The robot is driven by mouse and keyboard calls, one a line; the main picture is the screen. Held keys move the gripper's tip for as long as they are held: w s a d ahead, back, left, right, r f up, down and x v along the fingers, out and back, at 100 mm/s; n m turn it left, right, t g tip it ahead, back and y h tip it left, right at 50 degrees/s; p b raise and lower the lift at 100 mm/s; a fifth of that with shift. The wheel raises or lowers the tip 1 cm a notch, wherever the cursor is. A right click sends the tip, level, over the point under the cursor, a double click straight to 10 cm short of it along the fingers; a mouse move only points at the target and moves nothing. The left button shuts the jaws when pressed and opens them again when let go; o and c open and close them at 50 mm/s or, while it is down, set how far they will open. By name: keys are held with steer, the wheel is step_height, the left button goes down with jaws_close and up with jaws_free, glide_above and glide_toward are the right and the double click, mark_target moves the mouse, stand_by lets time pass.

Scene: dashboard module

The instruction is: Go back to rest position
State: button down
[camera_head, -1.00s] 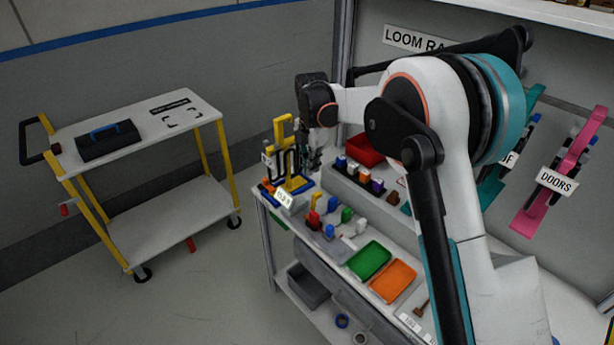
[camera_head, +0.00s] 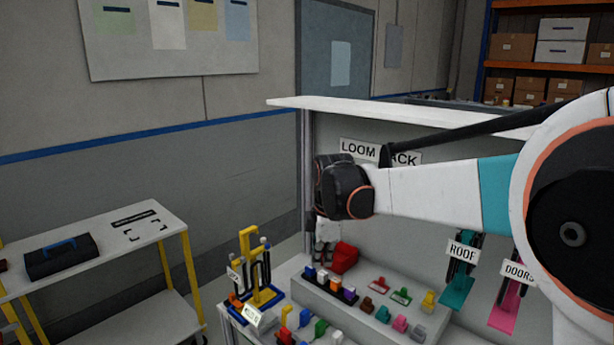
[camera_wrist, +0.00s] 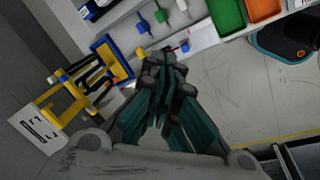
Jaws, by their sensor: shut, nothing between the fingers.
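My gripper (camera_head: 324,254) hangs below the dark wrist joint in the head view, in front of the back panel and just left of the red bin (camera_head: 344,258). In the wrist view the fingers (camera_wrist: 164,72) are together with nothing between them. My white and teal arm reaches in from the right of the head view. The gripper appears to be above the bench and touching nothing, though its fingertips are small and partly lost against the background there.
A yellow and blue stand (camera_head: 262,297) is at the bench's left end; it also shows in the wrist view (camera_wrist: 60,100). Coloured connectors (camera_head: 335,287) line a raised grey step. A white shelf (camera_head: 400,112) overhangs. A cart (camera_head: 100,245) with a dark toolbox (camera_head: 62,258) stands left.

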steer(key=s+d+r+m+t, duration=0.1)
steer(key=s+d+m, duration=0.3)
steer(key=s, duration=0.3)
steer(key=s+d+r+m+t+b, duration=0.1)
steer(key=s+d+m, duration=0.4)
steer(key=s, duration=0.2)
steer(key=s+d+r+m+t, duration=0.15)
steer(key=s+d+m, duration=0.25)
steer(key=s, duration=0.4)
steer(key=s+d+f+m+t, duration=0.1)
steer(key=s+d+f+m, duration=0.2)
steer(key=s+f+m, duration=0.2)
steer(key=shift+s+f+m+h+b, duration=0.2)
steer(key=shift+s+m+h+b, duration=0.25)
steer(key=shift+s, duration=0.75)
